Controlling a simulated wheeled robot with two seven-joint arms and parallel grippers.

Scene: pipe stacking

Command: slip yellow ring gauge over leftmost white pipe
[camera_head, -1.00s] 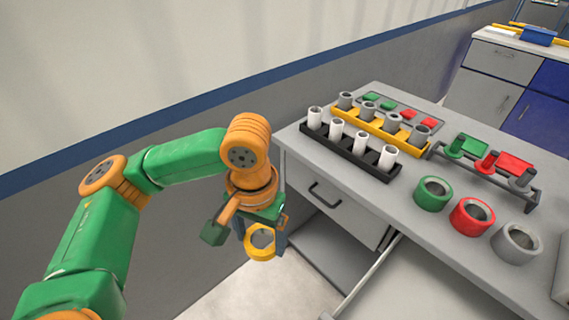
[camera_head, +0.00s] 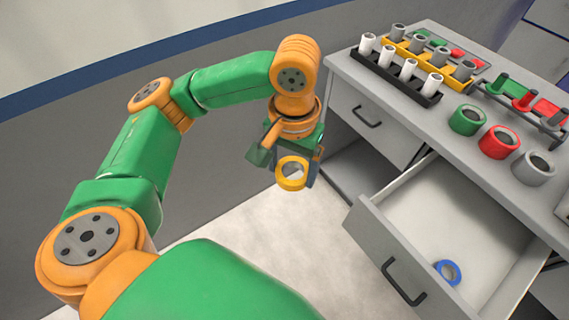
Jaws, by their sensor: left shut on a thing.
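The yellow ring gauge (camera_head: 281,184) is held between the fingers of my left gripper (camera_head: 292,170), in front of the workbench and below its top. My left gripper is shut on it, and the ring's hole is clear. The white pipes stand upright in a row in a black rack on the bench, up and to the right of the gripper. The leftmost white pipe (camera_head: 367,44) is at the rack's far left end, apart from the ring. My right gripper is not in view.
The black rack (camera_head: 396,80) sits near the bench's left edge. Behind it is a yellow rack (camera_head: 432,60) with grey pipes. Green (camera_head: 467,120), red (camera_head: 499,142) and grey (camera_head: 533,168) rings stand to the right. An open drawer (camera_head: 366,218) holds a blue ring (camera_head: 447,272).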

